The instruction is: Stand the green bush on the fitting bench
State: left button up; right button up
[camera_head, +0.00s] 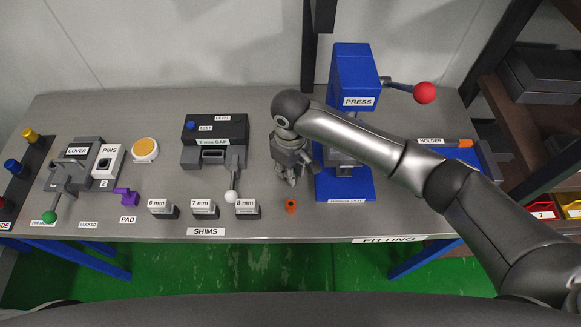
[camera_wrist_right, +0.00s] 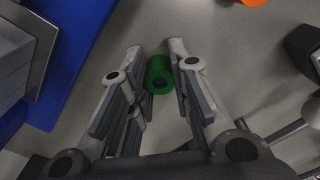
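The green bush (camera_wrist_right: 159,75) shows in the right wrist view between the fingertips of my right gripper (camera_wrist_right: 157,65). The fingertips meet both its sides, and its bored end faces the camera. In the head view my right gripper (camera_head: 291,172) points down over the grey fitting bench (camera_head: 325,222), just left of the blue press; the bush is hidden there. Whether the bush touches the bench top cannot be told. My left gripper is out of view.
The blue press (camera_head: 352,75) stands right of my gripper. Shim blocks (camera_head: 246,209) and a dark lever unit (camera_head: 213,140) are to the left. A holder (camera_head: 455,145) is at the right.

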jog(key=o, duration=0.4)
jog(key=shift+r, duration=0.5)
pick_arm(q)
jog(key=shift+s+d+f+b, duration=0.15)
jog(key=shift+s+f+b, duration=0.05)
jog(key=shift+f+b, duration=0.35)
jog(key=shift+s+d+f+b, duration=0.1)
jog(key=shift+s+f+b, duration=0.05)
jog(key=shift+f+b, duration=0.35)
pick_arm(e)
notch_tip(320, 180, up, 11)
jog(key=shift+r, duration=0.15)
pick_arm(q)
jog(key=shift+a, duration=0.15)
